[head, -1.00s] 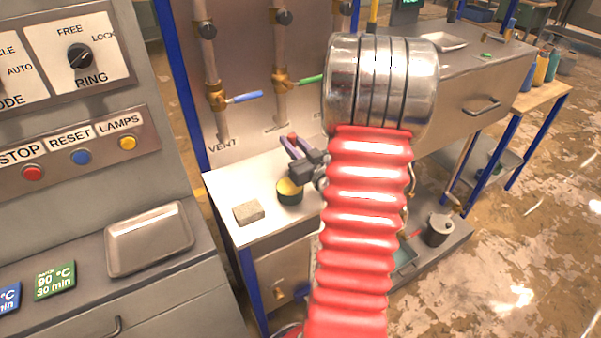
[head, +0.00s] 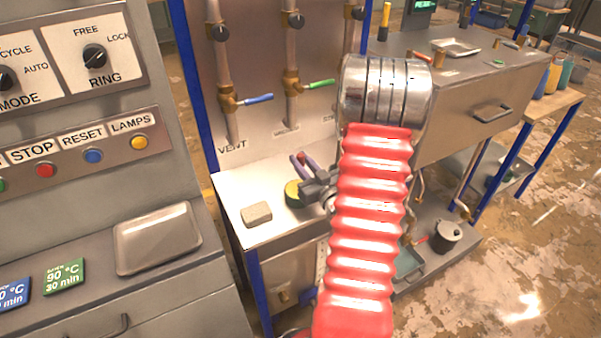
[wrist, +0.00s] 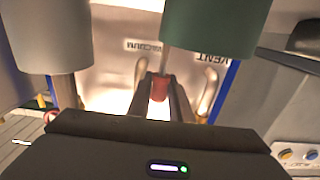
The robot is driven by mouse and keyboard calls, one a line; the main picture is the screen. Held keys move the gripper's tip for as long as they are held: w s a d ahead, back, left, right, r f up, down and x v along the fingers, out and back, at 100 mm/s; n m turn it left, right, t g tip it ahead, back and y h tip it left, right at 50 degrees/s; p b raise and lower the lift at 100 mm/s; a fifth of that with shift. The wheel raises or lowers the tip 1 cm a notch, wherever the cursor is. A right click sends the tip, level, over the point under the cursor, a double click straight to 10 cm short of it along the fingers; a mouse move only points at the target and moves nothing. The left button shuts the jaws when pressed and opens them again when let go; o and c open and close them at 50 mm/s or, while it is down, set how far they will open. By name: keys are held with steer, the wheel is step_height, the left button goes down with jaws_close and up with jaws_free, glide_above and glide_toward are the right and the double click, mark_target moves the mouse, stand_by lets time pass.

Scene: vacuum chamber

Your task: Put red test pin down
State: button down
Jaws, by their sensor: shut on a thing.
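The red test pin (wrist: 159,88) is held between the two fingers of my gripper (wrist: 159,93) in the wrist view. Only its red part shows clearly there. In the head view, a small red end of the pin (head: 301,156) shows at the tips of my gripper (head: 300,162). I cannot tell whether the pin touches anything. My red arm sleeve hides the right part of the worktop.
A beige block (head: 256,214) lies on the worktop's front left. Pipes with a blue handle (head: 254,99) and a green handle (head: 319,84) rise behind. In the wrist view, a large green cylinder (wrist: 212,25) and a grey one (wrist: 45,38) are close by.

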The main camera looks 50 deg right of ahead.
steer(key=shift+f, duration=2.05)
steer(key=shift+f, duration=0.15)
steer(key=c, duration=1.6)
jaws_free()
steer(key=shift+a, duration=0.1)
